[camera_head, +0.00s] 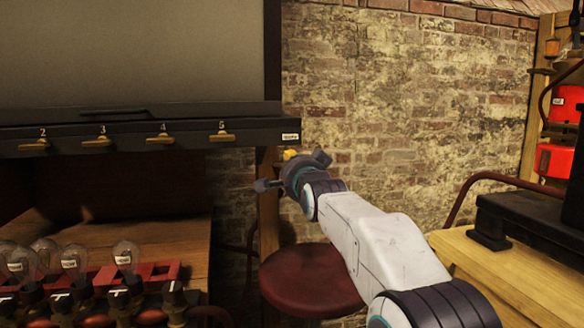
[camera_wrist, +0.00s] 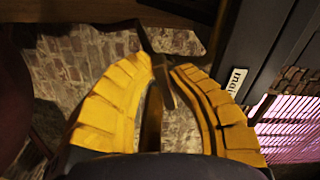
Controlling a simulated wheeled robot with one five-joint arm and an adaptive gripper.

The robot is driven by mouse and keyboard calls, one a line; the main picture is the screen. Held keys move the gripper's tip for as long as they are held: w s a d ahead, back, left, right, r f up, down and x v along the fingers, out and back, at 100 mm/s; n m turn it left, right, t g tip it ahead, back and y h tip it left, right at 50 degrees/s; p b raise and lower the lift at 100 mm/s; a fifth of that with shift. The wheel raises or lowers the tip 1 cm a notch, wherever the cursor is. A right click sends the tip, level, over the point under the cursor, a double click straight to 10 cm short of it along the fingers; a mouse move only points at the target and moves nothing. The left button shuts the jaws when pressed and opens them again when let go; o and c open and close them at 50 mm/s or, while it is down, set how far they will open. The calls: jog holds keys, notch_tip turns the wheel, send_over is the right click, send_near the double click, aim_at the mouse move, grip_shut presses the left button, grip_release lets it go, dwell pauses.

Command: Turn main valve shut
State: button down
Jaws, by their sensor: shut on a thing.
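The main valve's handle (camera_wrist: 162,83) shows in the wrist view as a dark, narrow bar between the yellow fingertips of my gripper (camera_wrist: 165,70). My gripper is shut on it. A small white label (camera_wrist: 234,81) is on the dark rail beside it. In the head view my gripper (camera_head: 291,154) is at the right end of the black rail (camera_head: 258,133), just below a white label (camera_head: 290,136). There my wrist hides most of the fingers and the handle. The handle's exact angle is hard to tell.
Several brass levers, such as the one numbered 5 (camera_head: 221,136), line the rail to the left. Glass bulbs (camera_head: 125,256) stand at lower left. A round red stool (camera_head: 312,281) is below my arm. A wooden bench (camera_head: 510,275) is at right, a brick wall (camera_head: 410,110) behind.

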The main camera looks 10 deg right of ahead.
jog(key=shift+m, duration=1.9)
jog(key=c, duration=1.1)
grip_release()
jog(key=shift+c, duration=0.2)
jog(key=shift+s, duration=0.15)
jog(key=s, duration=1.1)
jog(key=shift+s, duration=0.35)
